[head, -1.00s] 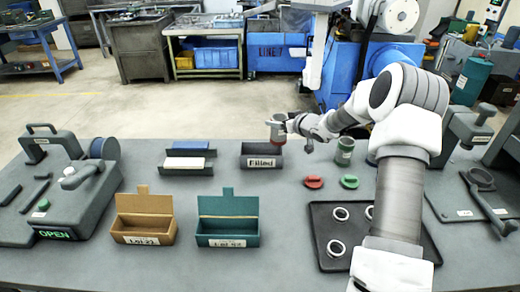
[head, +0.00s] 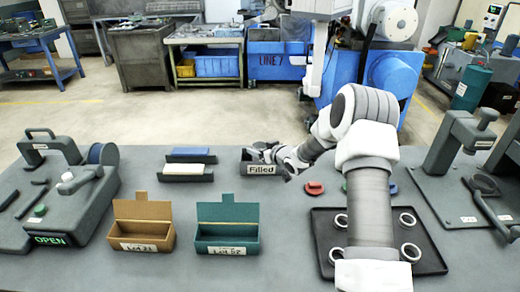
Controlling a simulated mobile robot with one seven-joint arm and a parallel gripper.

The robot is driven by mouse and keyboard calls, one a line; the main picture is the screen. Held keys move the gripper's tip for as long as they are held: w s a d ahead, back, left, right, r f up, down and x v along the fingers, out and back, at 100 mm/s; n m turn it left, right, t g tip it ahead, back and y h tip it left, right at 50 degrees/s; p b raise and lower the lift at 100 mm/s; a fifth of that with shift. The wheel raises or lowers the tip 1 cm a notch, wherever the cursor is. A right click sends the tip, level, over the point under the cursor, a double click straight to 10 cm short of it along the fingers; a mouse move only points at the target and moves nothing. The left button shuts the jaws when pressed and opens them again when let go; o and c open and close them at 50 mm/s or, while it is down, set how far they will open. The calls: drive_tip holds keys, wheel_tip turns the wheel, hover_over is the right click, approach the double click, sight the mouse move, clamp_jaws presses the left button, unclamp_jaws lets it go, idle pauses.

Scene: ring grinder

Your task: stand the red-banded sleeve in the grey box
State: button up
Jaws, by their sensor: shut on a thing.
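The grey box (head: 262,169), labelled "Filled", stands on the bench behind the teal and brown boxes. My gripper (head: 268,154) is down at the right part of the box's opening, its hand reaching in from the right. It is shut on the red-banded sleeve, which is mostly hidden by the fingers and the box's front wall. I see no red band now, and cannot tell whether the sleeve touches the box floor or how upright it is.
Brown (head: 145,234) and teal (head: 228,233) lidded boxes stand in front. Blue and white blocks on a rack (head: 188,168) are left of the grey box. A red cap (head: 314,188) lies to its right. A black tray (head: 325,245) with several rings is at front right.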

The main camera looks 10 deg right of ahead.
drive_tip(key=shift+f, duration=0.15)
drive_tip(key=o, duration=1.5)
